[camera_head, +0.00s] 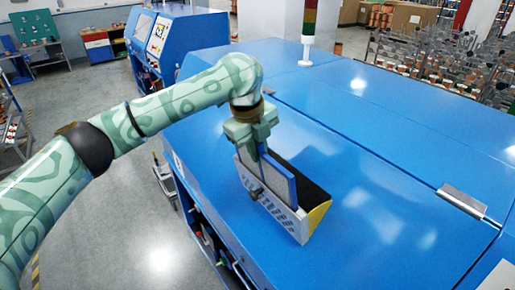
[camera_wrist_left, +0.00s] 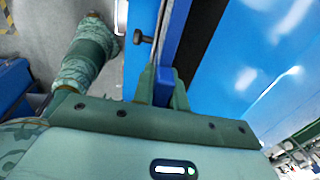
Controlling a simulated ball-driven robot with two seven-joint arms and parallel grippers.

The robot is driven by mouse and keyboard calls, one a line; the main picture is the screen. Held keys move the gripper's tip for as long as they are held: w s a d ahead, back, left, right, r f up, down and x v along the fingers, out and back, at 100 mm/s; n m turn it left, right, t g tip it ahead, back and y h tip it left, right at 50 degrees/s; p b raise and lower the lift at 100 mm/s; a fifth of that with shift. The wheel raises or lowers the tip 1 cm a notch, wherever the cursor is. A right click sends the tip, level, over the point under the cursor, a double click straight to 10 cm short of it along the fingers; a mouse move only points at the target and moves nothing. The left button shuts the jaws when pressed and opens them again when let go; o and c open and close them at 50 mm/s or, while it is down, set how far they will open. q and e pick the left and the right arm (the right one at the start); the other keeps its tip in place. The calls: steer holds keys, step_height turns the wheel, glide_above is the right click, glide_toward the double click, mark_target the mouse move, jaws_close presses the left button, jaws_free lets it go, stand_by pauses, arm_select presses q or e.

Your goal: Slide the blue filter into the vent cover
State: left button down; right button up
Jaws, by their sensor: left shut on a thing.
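The blue filter (camera_head: 281,181) is a thin upright panel, gripped near its upper left end by my left gripper (camera_head: 262,150). In the left wrist view the filter (camera_wrist_left: 164,85) shows edge-on between the fingers. The vent cover (camera_head: 302,228) is a light grey slotted box with yellow end and dark inside, sitting on the blue machine. The filter stands at the cover's open top, just behind the slotted front wall; how deep its lower edge sits is hidden. A small dark knob (camera_head: 255,193) shows on the front wall. My right gripper is in neither view.
The blue machine top (camera_head: 390,200) is broad and mostly clear right of the cover. A metal latch (camera_head: 462,201) lies at its right. A signal tower (camera_head: 308,30) stands at the back. The machine's front edge drops to grey floor (camera_head: 130,220) at left.

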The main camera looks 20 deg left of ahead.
mark_target(263, 180)
arm_select(q)
steer(key=shift+f, duration=0.15)
steer(key=shift+w+d+f, duration=0.1)
steer(key=shift+w+f, duration=0.05)
steer(key=shift+f, duration=0.65)
steer(key=shift+w+d+f, duration=0.1)
steer(key=shift+w+f, duration=0.05)
steer(key=shift+f, duration=0.75)
steer(key=shift+w+d+f, duration=0.15)
steer(key=shift+f, duration=0.65)
steer(key=shift+w+d+f, duration=0.1)
steer(key=shift+f, duration=0.85)
steer(key=shift+w+d+f, duration=0.15)
steer(key=shift+w+f, duration=0.05)
steer(key=shift+f, duration=0.75)
steer(key=shift+s+f, duration=0.1)
steer(key=shift+f, duration=0.15)
